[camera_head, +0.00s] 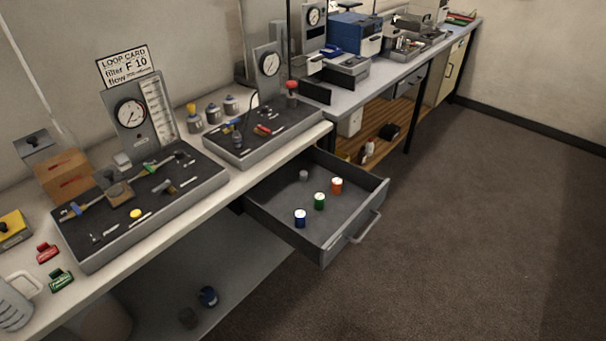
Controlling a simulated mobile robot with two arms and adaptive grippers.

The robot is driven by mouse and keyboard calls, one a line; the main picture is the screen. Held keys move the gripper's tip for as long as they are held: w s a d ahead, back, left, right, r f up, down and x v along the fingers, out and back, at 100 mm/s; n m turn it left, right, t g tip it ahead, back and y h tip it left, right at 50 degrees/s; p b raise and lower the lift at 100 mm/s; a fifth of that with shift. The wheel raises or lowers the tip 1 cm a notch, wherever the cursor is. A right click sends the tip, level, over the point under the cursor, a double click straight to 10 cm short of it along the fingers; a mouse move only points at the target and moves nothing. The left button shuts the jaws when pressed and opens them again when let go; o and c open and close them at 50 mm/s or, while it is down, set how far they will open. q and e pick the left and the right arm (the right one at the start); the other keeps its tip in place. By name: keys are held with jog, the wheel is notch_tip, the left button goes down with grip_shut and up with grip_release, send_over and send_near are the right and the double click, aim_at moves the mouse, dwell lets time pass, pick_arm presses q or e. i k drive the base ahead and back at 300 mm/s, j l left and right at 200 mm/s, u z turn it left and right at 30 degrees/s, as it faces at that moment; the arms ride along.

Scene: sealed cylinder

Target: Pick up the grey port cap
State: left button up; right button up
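A small grey cylinder-like piece (304,175) stands in the open drawer (341,250), near its back left. It is grey and could be the port cap, but it is too small to tell. In the same drawer stand a blue cylinder (300,218), a green cylinder (319,201) and an orange cylinder (337,186), each with a white top. Small fittings, some grey, lie on the left grey tray (84,262), and I cannot tell whether one is a cap. Neither of my grippers is in view.
The drawer sticks out from under the bench (190,228). A second tray (215,161), a gauge panel (133,117), a cardboard box (65,176) and a clear jug (14,303) stand on the bench. The floor at right is clear.

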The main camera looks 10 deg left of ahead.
aim_at(303, 174)
jog(key=i+j+u, duration=0.1)
jog(key=i+u, duration=0.7)
jog(key=u, duration=0.2)
